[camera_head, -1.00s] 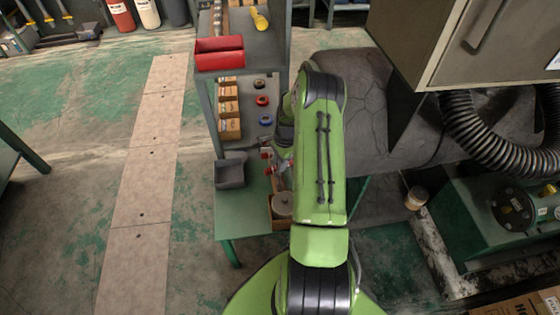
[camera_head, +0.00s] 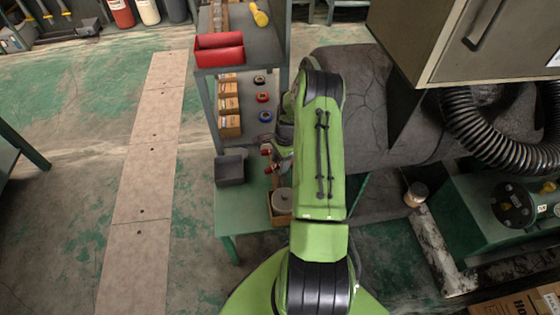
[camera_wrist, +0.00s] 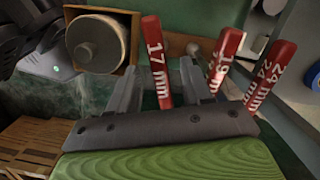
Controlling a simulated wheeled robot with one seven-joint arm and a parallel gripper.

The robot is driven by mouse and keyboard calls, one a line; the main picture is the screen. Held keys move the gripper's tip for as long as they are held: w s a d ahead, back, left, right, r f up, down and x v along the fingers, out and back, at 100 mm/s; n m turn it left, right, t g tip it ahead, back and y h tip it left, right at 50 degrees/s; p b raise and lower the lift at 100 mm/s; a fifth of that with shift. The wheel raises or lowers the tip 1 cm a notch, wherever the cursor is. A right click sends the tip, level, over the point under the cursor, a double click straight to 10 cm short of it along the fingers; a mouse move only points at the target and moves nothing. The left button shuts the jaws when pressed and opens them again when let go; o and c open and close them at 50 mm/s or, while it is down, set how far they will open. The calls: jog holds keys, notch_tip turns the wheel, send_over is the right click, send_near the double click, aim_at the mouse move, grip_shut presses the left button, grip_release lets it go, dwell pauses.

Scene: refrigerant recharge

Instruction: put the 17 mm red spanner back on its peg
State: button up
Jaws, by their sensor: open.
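The 17 mm red spanner (camera_wrist: 156,60) shows in the wrist view as a red handle with white "17 mm" lettering. My gripper (camera_wrist: 160,72) is open, with one grey finger on each side of this handle. I cannot tell whether either finger touches it. The spanner's lower end is hidden behind the gripper body. No peg can be made out.
In the head view, a grey bin (camera_head: 230,170), a red tray (camera_head: 219,50) and small cartons (camera_head: 229,105) occupy the green-grey rack. A cabinet (camera_head: 480,40) overhangs at right.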

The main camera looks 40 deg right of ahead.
notch_tip(320, 180, up, 15)
jog(key=d+p, duration=0.2)
jog(key=p, duration=0.2)
jog(key=shift+s+p, duration=0.3)
jog(key=shift+p, duration=0.1)
jog(key=shift+r, duration=0.1)
jog(key=s+a+r+n+t+h+p, duration=0.1)
jog(key=a+r+n+p, duration=0.15)
jog(key=a+r, duration=0.45)
jog(key=s+a+r+n+h+p, duration=0.15)
jog(key=a+r+n, duration=0.25)
jog(key=r, duration=0.6)
jog(key=a+r+n+t+p, duration=0.15)
jog(key=a+r+n, duration=0.3)
jog(key=r, duration=0.45)
jog(key=s+a+r+n+t+p, duration=0.1)
jog(key=s+a+r+n+p, duration=0.2)
jog(key=s+a+r+n, duration=0.2)
jog(key=s+a+r+n+t+p, duration=0.1)
jog(key=s+a+r+n+p, duration=0.2)
jog(key=s+a+r+n, duration=0.2)
jog(key=s+a+y, duration=0.1)
jog(key=s+a, duration=0.2)
jog(key=s, duration=0.4)
jog(key=shift+r+t, duration=0.3)
jog(key=shift+t, duration=0.05)
jog(key=shift+d, duration=0.1)
